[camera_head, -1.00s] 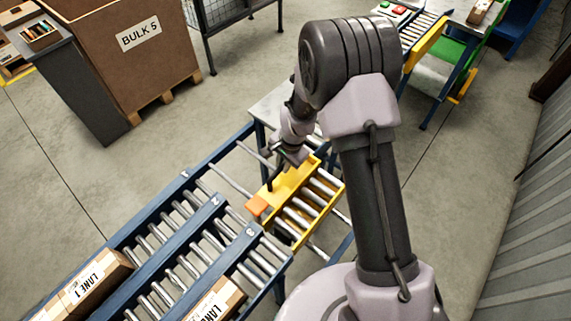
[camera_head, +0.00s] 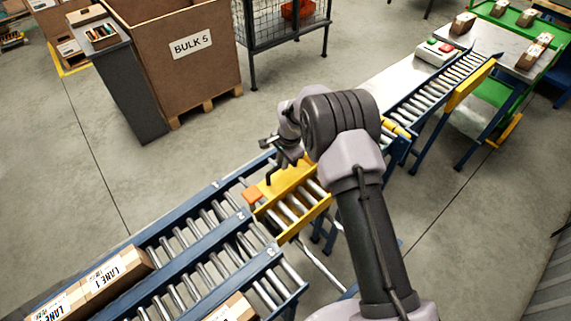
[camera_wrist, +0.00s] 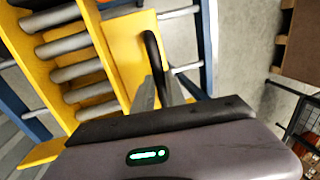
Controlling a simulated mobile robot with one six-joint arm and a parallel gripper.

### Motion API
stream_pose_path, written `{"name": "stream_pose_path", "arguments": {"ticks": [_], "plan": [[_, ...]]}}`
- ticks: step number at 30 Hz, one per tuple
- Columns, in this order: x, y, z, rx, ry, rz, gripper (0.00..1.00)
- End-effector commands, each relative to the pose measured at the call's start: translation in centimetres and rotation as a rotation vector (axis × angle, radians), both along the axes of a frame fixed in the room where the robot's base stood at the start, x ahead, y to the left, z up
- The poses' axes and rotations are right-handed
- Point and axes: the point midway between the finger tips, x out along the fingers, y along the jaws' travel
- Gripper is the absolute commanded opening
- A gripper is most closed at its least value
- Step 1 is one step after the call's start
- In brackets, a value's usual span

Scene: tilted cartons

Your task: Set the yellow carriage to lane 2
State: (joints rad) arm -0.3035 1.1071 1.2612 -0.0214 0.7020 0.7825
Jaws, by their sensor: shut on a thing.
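The yellow carriage (camera_head: 318,208), with steel rollers and an orange tab (camera_head: 252,195), sits on the cross rails at the ends of the blue roller lanes. Its tab is close to the end of the blue rail marked 2 (camera_head: 240,214), and its rollers roughly face the bay between the rails marked 2 and 3 (camera_head: 272,252). My gripper (camera_head: 277,170) is at the carriage's far side plate. In the wrist view my gripper (camera_wrist: 162,92) is shut on the carriage's black upright handle (camera_wrist: 152,48); the yellow plate (camera_wrist: 123,60) lies below. Exact alignment cannot be told.
Cartons labelled LANE 1 (camera_head: 118,272) lie on the left lane; another carton (camera_head: 235,308) lies at the bottom. A brown BULK 5 bin (camera_head: 185,75) stands behind. A roller conveyor (camera_head: 440,85) with a control box (camera_head: 437,52) is at upper right.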

Motion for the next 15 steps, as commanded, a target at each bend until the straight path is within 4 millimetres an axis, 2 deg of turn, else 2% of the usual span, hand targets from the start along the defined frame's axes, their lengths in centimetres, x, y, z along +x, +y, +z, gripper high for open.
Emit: {"name": "stream_pose_path", "arguments": {"ticks": [5, 6, 8, 15], "plan": [[-0.03, 0.0, 0.04, 0.001, 0.001, -0.001, 0.0], [-0.03, 0.0, 0.03, 0.001, 0.001, -0.001, 0.24], [-0.03, 0.0, 0.03, 0.001, 0.001, 0.0, 0.36], [-0.04, -0.02, 0.01, 0.0, 0.0, 0.0, 0.38]]}}
